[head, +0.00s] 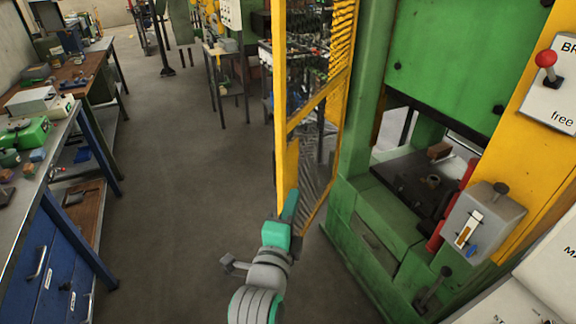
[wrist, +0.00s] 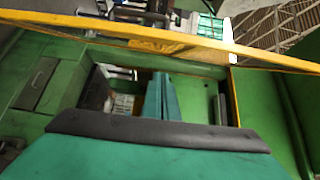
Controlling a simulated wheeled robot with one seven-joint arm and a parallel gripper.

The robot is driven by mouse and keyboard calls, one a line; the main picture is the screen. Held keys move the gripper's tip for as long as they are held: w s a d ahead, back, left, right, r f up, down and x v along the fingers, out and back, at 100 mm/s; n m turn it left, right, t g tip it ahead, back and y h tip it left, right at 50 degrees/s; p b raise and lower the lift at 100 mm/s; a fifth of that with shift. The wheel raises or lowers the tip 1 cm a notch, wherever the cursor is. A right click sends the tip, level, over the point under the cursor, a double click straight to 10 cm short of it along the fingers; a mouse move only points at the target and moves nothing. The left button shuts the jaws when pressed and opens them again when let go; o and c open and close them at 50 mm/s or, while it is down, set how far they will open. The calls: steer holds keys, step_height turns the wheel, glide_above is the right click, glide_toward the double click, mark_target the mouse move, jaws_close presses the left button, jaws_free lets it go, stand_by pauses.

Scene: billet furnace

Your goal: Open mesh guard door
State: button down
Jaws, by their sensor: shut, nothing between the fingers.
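The mesh guard door (head: 279,95) has a yellow frame with mesh and stands swung out from the green press, leaving the press opening at right uncovered. Its yellow frame also crosses the top of the wrist view (wrist: 110,30). My gripper (head: 290,203) is teal, shut and empty, in front of the lower part of the door's near post. In the wrist view its fingers (wrist: 160,95) point up the picture towards the yellow frame. I cannot tell whether they touch it. The door's lower near corner is partly hidden behind my gripper.
The green press (head: 350,175) stands right of the door, with a grey control box (head: 484,222) and a red knob (head: 546,58) on its yellow side. A workbench with blue drawers (head: 50,260) lines the left. The grey floor (head: 185,190) between is clear.

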mark_target(287, 169)
steer(key=shift+w+a+r, duration=0.1)
steer(key=shift+w+a, duration=0.15)
steer(key=shift+w, duration=1.55)
steer(key=shift+w+a+r, duration=0.1)
steer(key=shift+w+a, duration=0.2)
steer(key=shift+w, duration=1.55)
steer(key=shift+w+a+r, duration=0.1)
steer(key=shift+w+a, duration=0.15)
steer(key=shift+w, duration=1.55)
steer(key=shift+a, duration=0.1)
